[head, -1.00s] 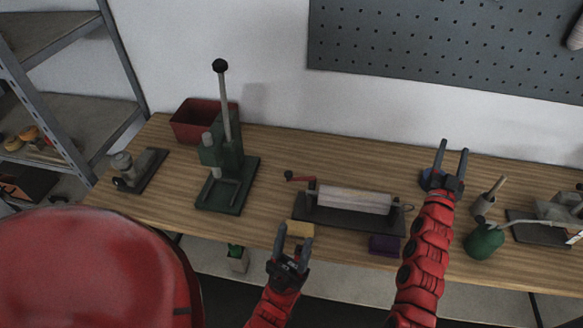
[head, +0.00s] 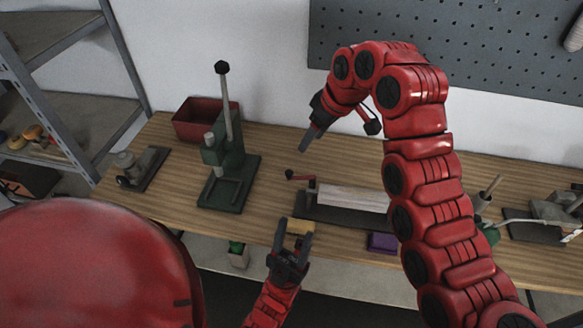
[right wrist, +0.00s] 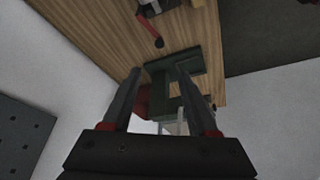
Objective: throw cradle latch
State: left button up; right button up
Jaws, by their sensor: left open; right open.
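The cradle, a dark base (head: 318,211) with a pale wooden roller (head: 350,197) in it, stands mid-bench with a red crank (head: 295,176) at its left end. Its right end, where a small latch-like fitting showed earlier, is hidden behind my right arm. My right gripper (head: 306,147) is above the bench, left of and behind the cradle, open and empty, pointing down-left. In the right wrist view, its spread fingers (right wrist: 158,72) frame the green press (right wrist: 168,108), with the red crank (right wrist: 150,30) beyond. My left gripper (head: 294,230) is open and empty at the bench's front edge.
The green lever press (head: 225,165) stands left of my right gripper, with a red bin (head: 192,120) behind it. A purple block (head: 382,243) lies before the cradle. A pegboard (head: 480,50) hangs behind.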

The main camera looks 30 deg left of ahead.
aim_at(290, 172)
jog(key=p+x, duration=0.5)
jog(key=x, duration=1.1)
jog(key=shift+a+f, duration=0.15)
jog(key=shift+f, duration=0.4)
jog(key=shift+w, duration=0.1)
grip_shut()
dwell(0.4)
